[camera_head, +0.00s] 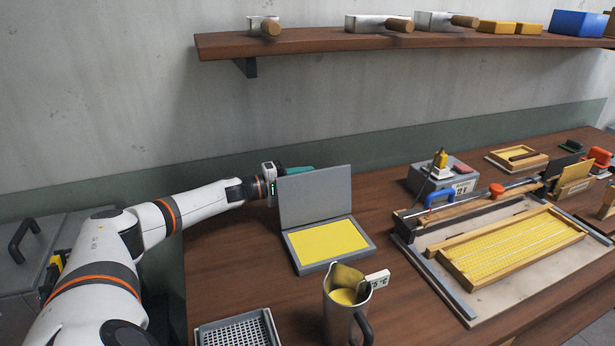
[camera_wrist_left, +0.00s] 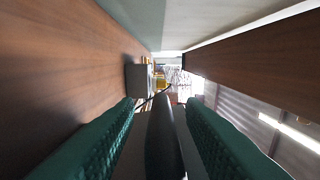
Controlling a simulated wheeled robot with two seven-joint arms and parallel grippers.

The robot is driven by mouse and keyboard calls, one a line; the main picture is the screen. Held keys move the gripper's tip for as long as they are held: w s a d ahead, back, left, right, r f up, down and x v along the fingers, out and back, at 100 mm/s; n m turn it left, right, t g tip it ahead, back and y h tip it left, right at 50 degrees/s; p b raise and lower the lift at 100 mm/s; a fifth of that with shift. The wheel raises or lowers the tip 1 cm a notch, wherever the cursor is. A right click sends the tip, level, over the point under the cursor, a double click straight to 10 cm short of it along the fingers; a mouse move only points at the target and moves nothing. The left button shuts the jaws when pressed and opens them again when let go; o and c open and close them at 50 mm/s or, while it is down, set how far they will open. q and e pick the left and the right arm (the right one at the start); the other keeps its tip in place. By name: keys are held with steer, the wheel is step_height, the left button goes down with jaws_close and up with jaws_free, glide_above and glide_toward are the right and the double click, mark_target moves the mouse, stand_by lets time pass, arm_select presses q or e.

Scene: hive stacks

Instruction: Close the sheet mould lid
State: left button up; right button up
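The sheet mould is a grey hinged box. Its lid (camera_head: 315,196) stands nearly upright at the back edge. Its base (camera_head: 367,256) lies flat on the table with a yellow sheet (camera_head: 328,242) in it. My left gripper (camera_head: 298,171) is at the lid's upper left corner, with its green fingers partly hidden behind the lid. In the left wrist view the fingers (camera_wrist_left: 160,115) are spread apart, with a dark elongated shape between them that I cannot identify. Whether a finger touches the lid cannot be told. My right gripper is not in view.
A metal jug (camera_head: 338,318) with yellow liquid stands in front of the mould, beside a grey perforated tray (camera_head: 238,332). A framed yellow sheet (camera_head: 512,245) lies on a board at right. A grey box (camera_head: 442,176) stands behind it. A wall shelf (camera_head: 330,41) hangs above.

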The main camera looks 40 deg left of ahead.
arm_select(q)
steer(key=shift+w+d, duration=0.3)
steer(key=shift+w, duration=0.3)
steer(key=shift+c, duration=0.9)
jaws_close()
steer(key=shift+d, duration=0.1)
